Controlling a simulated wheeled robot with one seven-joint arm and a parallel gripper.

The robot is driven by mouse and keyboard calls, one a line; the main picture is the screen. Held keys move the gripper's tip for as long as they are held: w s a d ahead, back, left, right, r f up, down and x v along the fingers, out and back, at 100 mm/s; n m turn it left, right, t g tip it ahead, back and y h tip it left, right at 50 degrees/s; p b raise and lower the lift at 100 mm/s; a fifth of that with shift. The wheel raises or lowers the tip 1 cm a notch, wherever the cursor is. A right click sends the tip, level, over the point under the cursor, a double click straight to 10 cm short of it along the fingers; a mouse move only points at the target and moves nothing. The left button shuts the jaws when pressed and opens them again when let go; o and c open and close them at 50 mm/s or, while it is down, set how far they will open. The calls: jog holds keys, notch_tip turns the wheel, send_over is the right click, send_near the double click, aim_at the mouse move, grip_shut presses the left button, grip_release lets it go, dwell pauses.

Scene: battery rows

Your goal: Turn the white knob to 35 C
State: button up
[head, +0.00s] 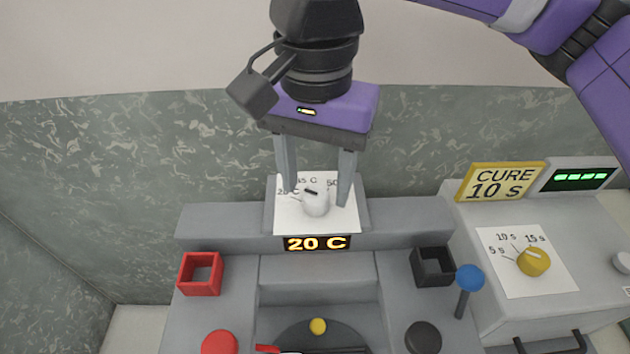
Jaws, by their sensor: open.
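The white knob (316,203) sits on a white dial plate (287,218) on the raised back ledge of the grey station. A dark pointer mark on the knob points to the upper left. Scale labels are printed behind it, partly hidden by my fingers. The display (317,243) below reads 20 C. My gripper (318,190) is open above the plate, one finger on each side of the knob. I cannot tell whether either finger touches it.
On the right, a yellow knob (534,262) sits under a CURE 10 s sign (500,182). A red square holder (201,273) and a black one (432,266) flank the middle recess. A blue-topped post (469,279) stands beside the black holder.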

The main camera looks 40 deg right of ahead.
jog(key=shift+f, duration=0.75)
grip_shut()
